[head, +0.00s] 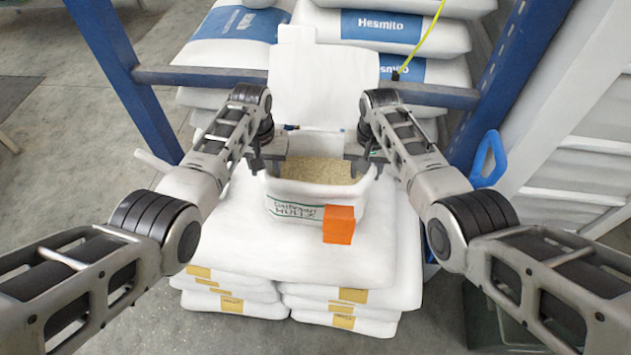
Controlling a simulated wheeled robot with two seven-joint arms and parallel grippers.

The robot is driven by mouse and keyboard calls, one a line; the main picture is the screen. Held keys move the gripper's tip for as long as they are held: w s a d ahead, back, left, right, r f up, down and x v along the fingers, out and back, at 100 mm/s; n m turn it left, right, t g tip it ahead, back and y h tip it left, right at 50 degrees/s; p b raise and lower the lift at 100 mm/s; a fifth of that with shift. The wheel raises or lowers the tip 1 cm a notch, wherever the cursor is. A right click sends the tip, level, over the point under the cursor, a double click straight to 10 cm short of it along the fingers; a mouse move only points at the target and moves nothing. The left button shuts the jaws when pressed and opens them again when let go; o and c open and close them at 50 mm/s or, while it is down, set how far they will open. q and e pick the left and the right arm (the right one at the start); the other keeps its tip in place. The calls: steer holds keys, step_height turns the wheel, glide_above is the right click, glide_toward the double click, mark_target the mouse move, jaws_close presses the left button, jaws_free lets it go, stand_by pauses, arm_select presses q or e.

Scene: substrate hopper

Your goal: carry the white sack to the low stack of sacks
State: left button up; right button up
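A low stack of white sacks with tan labels (232,304) lies on the floor in the lower middle of the head view. A large plain white sack (240,245) lies flat on top of it. On that stands an open white sack or tub with green lettering (288,208), upright and filled with tan grain. My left gripper (266,160) is at its left rim and my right gripper (362,157) at its right rim. I cannot tell whether the fingers are closed on the rim.
A taller stack of white and blue sacks (385,32) stands behind a blue rack frame (524,60). A white panel (325,85) rises behind the grain. A blue handle (490,160) is at right. Grey floor (60,150) is open at left.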

arm_select(q)
jaws_close()
arm_select(e)
jaws_close()
stand_by(0.9)
arm_select(q)
steer(key=shift+w+r, duration=0.15)
steer(key=shift+r, duration=0.15)
arm_select(e)
steer(key=shift+w+r, duration=0.1)
steer(key=shift+r, duration=0.15)
